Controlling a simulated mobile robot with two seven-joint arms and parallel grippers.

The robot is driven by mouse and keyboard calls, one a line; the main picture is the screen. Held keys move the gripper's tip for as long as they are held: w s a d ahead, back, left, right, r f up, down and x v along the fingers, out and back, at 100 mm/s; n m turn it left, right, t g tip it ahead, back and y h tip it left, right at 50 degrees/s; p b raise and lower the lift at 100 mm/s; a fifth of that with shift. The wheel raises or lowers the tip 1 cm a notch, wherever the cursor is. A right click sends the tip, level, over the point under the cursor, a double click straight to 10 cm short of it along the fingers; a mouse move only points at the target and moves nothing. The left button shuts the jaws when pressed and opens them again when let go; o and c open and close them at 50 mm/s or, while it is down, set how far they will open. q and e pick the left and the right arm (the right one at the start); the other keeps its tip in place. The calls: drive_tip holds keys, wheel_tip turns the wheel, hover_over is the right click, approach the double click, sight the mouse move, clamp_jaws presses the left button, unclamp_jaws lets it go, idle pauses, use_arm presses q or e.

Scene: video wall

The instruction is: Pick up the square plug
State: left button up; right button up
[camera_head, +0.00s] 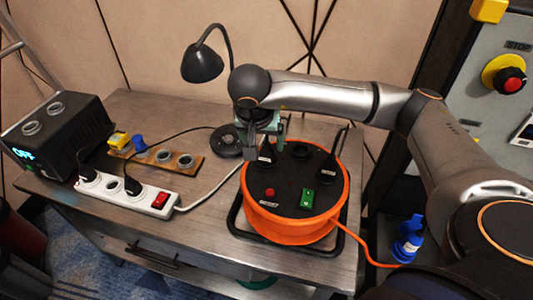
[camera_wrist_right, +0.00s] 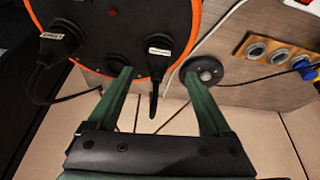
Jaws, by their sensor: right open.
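My right gripper (camera_head: 262,135) is over the back left of the orange cable reel (camera_head: 296,226), pointing down. In the right wrist view its two green fingers (camera_wrist_right: 158,76) are spread and empty. A black plug (camera_wrist_right: 157,48) with a white label sits in the reel's top, between and just beyond the fingertips; its cable runs down between the fingers. In the head view this plug (camera_head: 265,160) is partly hidden by the gripper. A second labelled black plug (camera_head: 329,167) stands at the reel's right. The labels are too small to read. My left gripper is not in view.
A lamp base (camera_head: 227,142) stands close left of the gripper. A white power strip (camera_head: 130,193) with black plugs, a wooden socket board (camera_head: 175,172) with yellow and blue plugs, and a black box (camera_head: 60,135) fill the left. The desk's front left is clear.

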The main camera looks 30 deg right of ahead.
sight(266, 147)
drive_tip(key=shift+d+p+x, duration=0.15)
drive_tip(key=shift+p+x, duration=0.1)
drive_tip(key=shift+x, duration=1.1)
drive_tip(key=shift+d+p+x, duration=0.1)
drive_tip(key=shift+p+x, duration=0.1)
drive_tip(key=shift+x, duration=1.15)
drive_tip(key=shift+r, duration=0.15)
clamp_jaws()
